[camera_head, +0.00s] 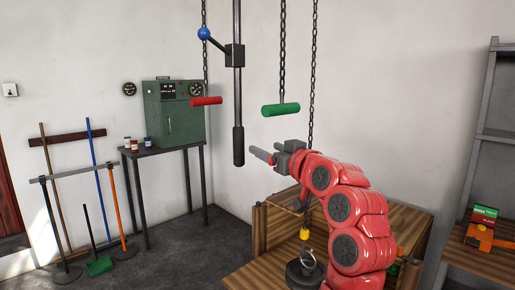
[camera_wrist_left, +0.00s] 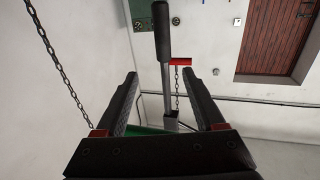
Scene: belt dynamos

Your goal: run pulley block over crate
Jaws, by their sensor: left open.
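My left gripper (camera_head: 262,155) reaches up from the lower right, open and empty. The green handle (camera_head: 281,109) hangs level on a chain just above it. The red handle (camera_head: 206,101) hangs on another chain further left. A dark vertical bar (camera_head: 238,110) with a blue-knobbed lever (camera_head: 204,34) hangs between them. In the left wrist view, the bar's black grip (camera_wrist_left: 161,30) and the red handle (camera_wrist_left: 180,61) show beyond the open fingers. The wooden crate (camera_head: 259,232) stands below, partly hidden by my arm. A yellow hook piece (camera_head: 305,234) hangs above a dark ringed weight (camera_head: 304,272) there.
A green cabinet (camera_head: 174,115) stands on a dark table (camera_head: 160,151) at the left, with small jars. Brooms and a dustpan (camera_head: 100,266) stand left of it. A grey shelf (camera_head: 495,135) is at the right. The floor between table and crate is clear.

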